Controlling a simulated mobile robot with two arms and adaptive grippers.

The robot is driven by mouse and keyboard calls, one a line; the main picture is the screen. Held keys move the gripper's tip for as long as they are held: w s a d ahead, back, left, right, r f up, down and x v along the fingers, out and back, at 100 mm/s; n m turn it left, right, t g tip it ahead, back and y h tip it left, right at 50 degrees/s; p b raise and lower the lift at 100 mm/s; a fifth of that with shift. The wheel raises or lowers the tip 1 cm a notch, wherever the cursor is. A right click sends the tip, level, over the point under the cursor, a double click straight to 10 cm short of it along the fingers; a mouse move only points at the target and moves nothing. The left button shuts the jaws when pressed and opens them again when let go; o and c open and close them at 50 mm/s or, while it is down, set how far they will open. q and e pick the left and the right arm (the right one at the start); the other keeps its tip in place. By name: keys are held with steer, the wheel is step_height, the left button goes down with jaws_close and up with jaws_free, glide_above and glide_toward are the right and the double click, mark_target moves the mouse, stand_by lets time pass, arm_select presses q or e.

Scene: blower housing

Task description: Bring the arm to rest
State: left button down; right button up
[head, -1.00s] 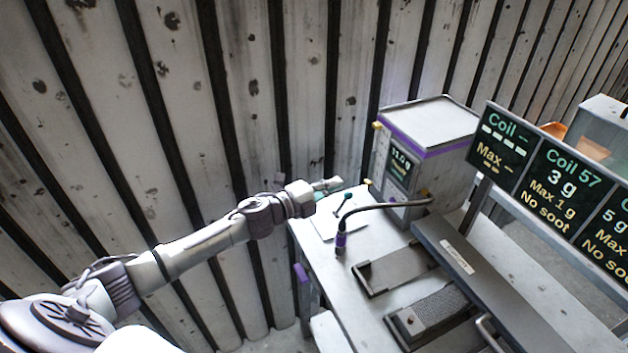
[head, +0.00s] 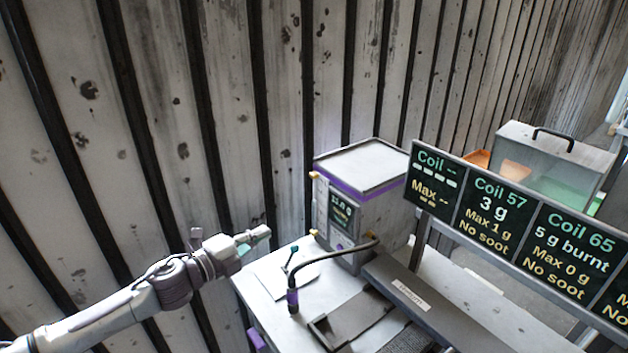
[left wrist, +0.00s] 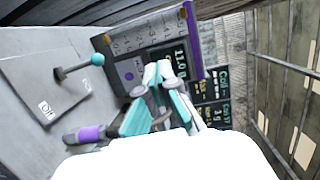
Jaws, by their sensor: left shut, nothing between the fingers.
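My left arm comes in from the lower left in the head view. Its gripper (head: 254,237) is in the air over the far left corner of the bench, in front of the ribbed wall. The teal fingers are shut with nothing between them. In the left wrist view, the gripper (left wrist: 158,85) shows in front of the grey box with a purple edge. My right gripper is in neither view.
The grey box (head: 365,195) with a display stands on the bench (head: 262,305). A teal-knobbed lever (head: 291,262) and a purple-ended hose (head: 293,296) are near my gripper. Dark coil boards (head: 493,207) stand at the right. A clear-sided case (head: 556,165) is behind.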

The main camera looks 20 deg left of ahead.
arm_select(q)
steer(key=s+d+f+n+g+y, duration=0.1)
steer(key=s+d+f+n+y, duration=0.45)
steer(key=s+f+n, duration=0.5)
steer(key=s+d+f+n+g+y, duration=0.1)
steer(key=s+f+n+g, duration=0.4)
steer(key=s, duration=0.6)
steer(key=s+d+f+n+g+y, duration=0.1)
steer(key=s+f+n+g, duration=0.2)
steer(key=s+n+g, duration=0.55)
steer(key=s+f+m+t, duration=0.1)
steer(key=s+f, duration=0.2)
steer(key=f, duration=1.1)
steer(key=s+f+m, duration=0.2)
steer(key=f, duration=1.2)
steer(key=s+a+f+b, duration=0.1)
steer(key=s+a+f, duration=0.2)
steer(key=s+f, duration=1.1)
steer(key=shift+s+a+f+g, duration=0.2)
steer(key=shift+s+f+g, duration=0.25)
steer(key=shift+s, duration=0.5)
